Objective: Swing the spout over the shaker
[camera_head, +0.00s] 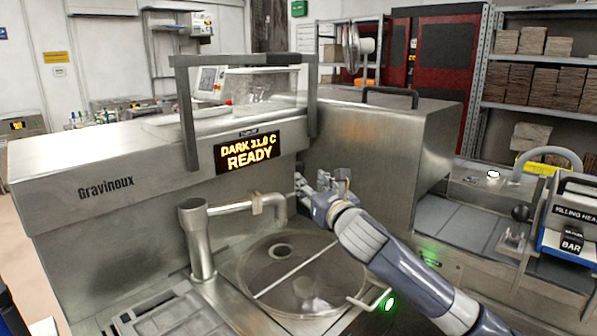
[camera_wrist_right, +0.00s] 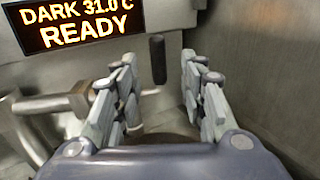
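The metal spout (camera_head: 236,208) runs from an upright post (camera_head: 198,240) at the left to a downturned end above the back of a round basin. In the wrist view its pipe (camera_wrist_right: 52,103) is at the left. My right gripper (camera_head: 322,184) is open, just right of the spout's bend. In the wrist view its fingers (camera_wrist_right: 160,82) are spread, with a dark upright grip (camera_wrist_right: 157,60) showing between and beyond them; contact cannot be told. I cannot tell for certain which part is the shaker; a slatted tray (camera_head: 165,314) lies at the lower left. My left gripper is out of view.
The round basin (camera_head: 262,250) has a bar across it and a front handle. The machine's front panel, with its lit READY display (camera_head: 247,152), stands close behind. A large metal housing (camera_head: 420,130) is close at the right.

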